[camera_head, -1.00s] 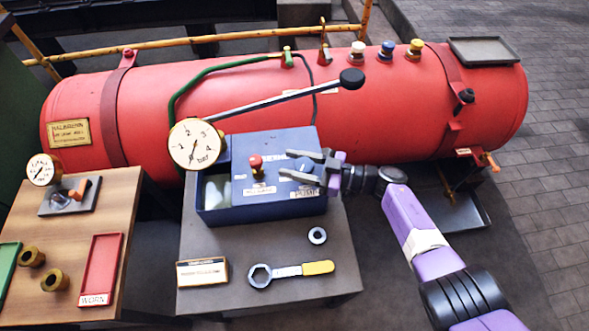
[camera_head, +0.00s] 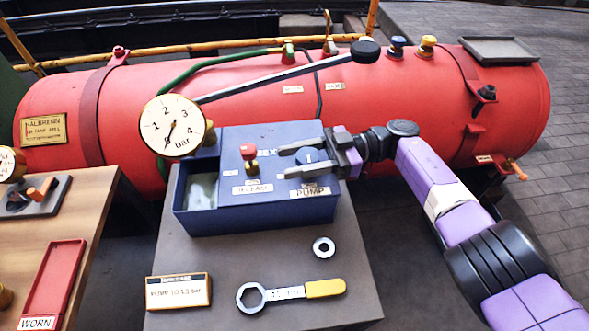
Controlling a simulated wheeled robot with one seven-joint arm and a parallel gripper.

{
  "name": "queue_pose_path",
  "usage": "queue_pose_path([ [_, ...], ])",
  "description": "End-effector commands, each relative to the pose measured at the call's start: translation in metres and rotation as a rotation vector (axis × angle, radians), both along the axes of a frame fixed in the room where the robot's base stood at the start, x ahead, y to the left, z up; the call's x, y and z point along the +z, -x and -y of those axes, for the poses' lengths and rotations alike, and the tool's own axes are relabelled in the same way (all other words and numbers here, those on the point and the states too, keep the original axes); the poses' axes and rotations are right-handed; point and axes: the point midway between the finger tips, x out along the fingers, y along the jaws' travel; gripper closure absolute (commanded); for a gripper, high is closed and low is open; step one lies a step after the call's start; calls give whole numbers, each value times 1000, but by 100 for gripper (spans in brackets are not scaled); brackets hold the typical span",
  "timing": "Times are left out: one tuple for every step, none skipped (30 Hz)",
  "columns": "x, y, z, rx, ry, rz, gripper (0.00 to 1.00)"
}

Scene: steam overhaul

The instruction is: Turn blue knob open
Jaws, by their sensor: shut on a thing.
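The blue knob (camera_head: 311,156) stands on top of the blue pump box (camera_head: 262,213), behind the PUMP label (camera_head: 310,192). My gripper (camera_head: 287,161) reaches in from the right, with one grey finger on the far side of the knob and one on the near side. The fingers are shut on the knob, and they hide part of its sides. The knob stays seated on the box. No mark showing its turn angle is clear.
A red knob (camera_head: 249,156) stands left of my gripper. A long lever (camera_head: 290,75) slants above the box, beside a pressure gauge (camera_head: 174,126). The red boiler (camera_head: 90,120) lies behind. A wrench (camera_head: 290,293), a nut (camera_head: 323,247) and a card (camera_head: 179,291) lie on the stand in front.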

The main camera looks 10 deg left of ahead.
Motion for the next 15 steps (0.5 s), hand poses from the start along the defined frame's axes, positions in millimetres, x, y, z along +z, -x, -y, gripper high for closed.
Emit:
queue_pose_path([
  [-4,1,-1,15,1,1,96],
  [-3,1,-1,21,1,1,96],
  [-3,1,-1,28,1,0,96],
  [-3,2,-1,32,0,0,96],
  [-2,2,-1,35,0,0,96],
  [-2,2,-1,40,0,0,96],
  [-1,2,-1,42,0,0,96],
  [-1,2,-1,45,-1,0,96],
  [0,2,-1,47,-1,0,96],
  [0,2,-1,49,-1,0,96],
  [0,3,-1,50,-1,0,96],
  [1,3,-1,50,-1,0,96],
  [1,3,-1,51,-1,0,96],
  [1,3,-1,51,-1,0,96],
  [1,3,-1,51,-1,0,96],
])
